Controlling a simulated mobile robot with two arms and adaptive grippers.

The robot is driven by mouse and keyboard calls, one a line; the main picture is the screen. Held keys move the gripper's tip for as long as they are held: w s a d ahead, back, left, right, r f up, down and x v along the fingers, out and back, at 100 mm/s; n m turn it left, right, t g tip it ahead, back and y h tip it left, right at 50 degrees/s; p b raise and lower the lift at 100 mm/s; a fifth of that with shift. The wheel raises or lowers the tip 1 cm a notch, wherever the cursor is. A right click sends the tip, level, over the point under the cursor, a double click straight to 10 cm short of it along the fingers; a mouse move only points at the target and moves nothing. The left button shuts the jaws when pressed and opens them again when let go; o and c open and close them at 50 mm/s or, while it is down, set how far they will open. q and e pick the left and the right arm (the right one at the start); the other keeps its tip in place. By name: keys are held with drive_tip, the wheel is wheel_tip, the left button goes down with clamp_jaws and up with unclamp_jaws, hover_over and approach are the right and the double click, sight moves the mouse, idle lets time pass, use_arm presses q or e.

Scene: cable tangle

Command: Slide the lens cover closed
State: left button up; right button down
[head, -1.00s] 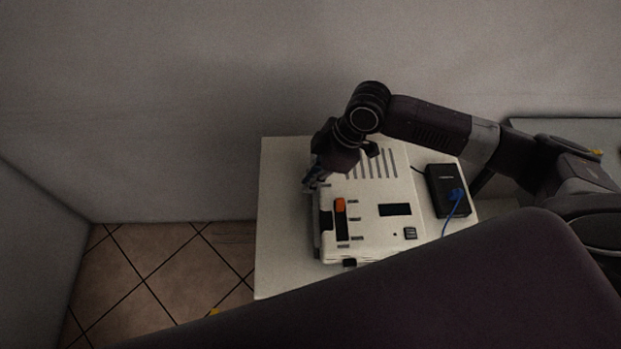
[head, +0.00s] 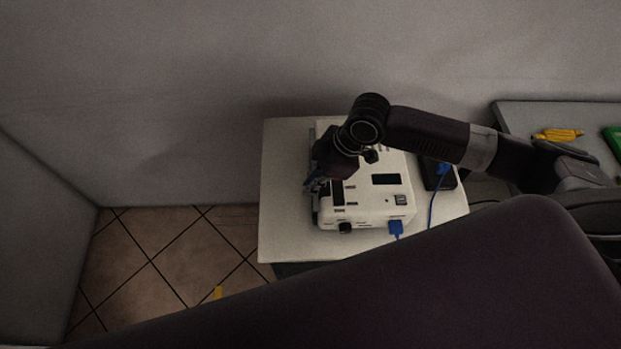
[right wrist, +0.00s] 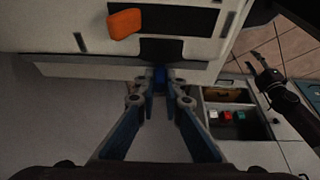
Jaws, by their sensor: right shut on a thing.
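The white projector-like device (head: 365,208) stands on a small white table. It also shows at the top of the right wrist view (right wrist: 60,20), with an orange slider knob (right wrist: 125,23) beside dark slots. My right gripper (right wrist: 160,82) is at the device's left side edge, its blue fingers closed together on a small dark blue piece (right wrist: 160,75) there. I take this piece for the lens cover's tab; the cover itself is mostly hidden and hard to make out. My left gripper (right wrist: 258,64) shows at the right of the right wrist view, away from the device, with its fingers apart.
The white table top (head: 283,230) is clear left of the device. A black box (head: 437,176) with a blue cable (head: 432,205) stands at right. A blue plug (head: 396,229) sits at the device's front. A compartment with coloured blocks (right wrist: 228,116) shows in the wrist view.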

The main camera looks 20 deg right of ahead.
drive_tip(key=shift+s+a+f, duration=0.3)
drive_tip(key=shift+s+f, duration=0.05)
drive_tip(key=c, duration=2.1)
unclamp_jaws()
drive_tip(key=shift+d, duration=0.1)
drive_tip(key=shift+o, duration=0.3)
drive_tip(key=shift+r, duration=0.1)
drive_tip(key=shift+w, duration=0.25)
use_arm(q)
drive_tip(key=shift+w, duration=0.65)
use_arm(e)
drive_tip(key=v, duration=1.2)
use_arm(q)
drive_tip(key=shift+d, duration=0.1)
